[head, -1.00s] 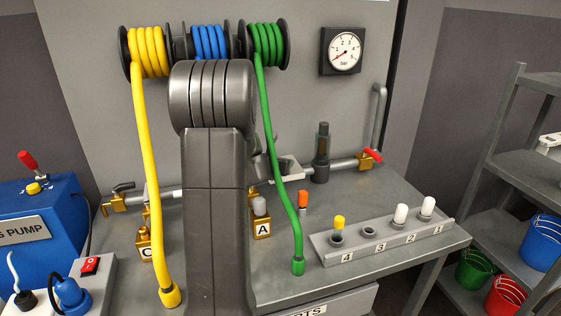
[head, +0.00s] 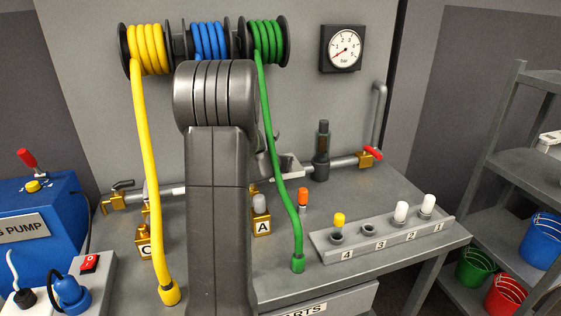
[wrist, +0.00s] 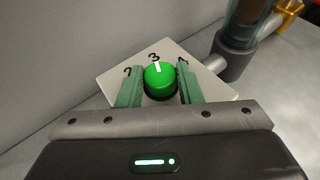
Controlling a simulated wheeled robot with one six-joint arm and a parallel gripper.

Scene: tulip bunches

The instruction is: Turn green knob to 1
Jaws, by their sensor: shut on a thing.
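The green knob (wrist: 160,78) sits on a pale plate (wrist: 205,88) in the wrist view. Its white mark points toward the number 3. The number 2 shows to the left, and a partly covered figure shows to the right, perhaps 4. I see no 1. My gripper (wrist: 159,84) has its green fingers on both sides of the knob and is shut on it. In the head view my arm hides the knob. Only part of the pale plate (head: 289,167) shows there.
A dark upright cylinder on a pipe (head: 321,160) stands close to the right of the plate. A numbered rack (head: 375,245) stands at the front right.

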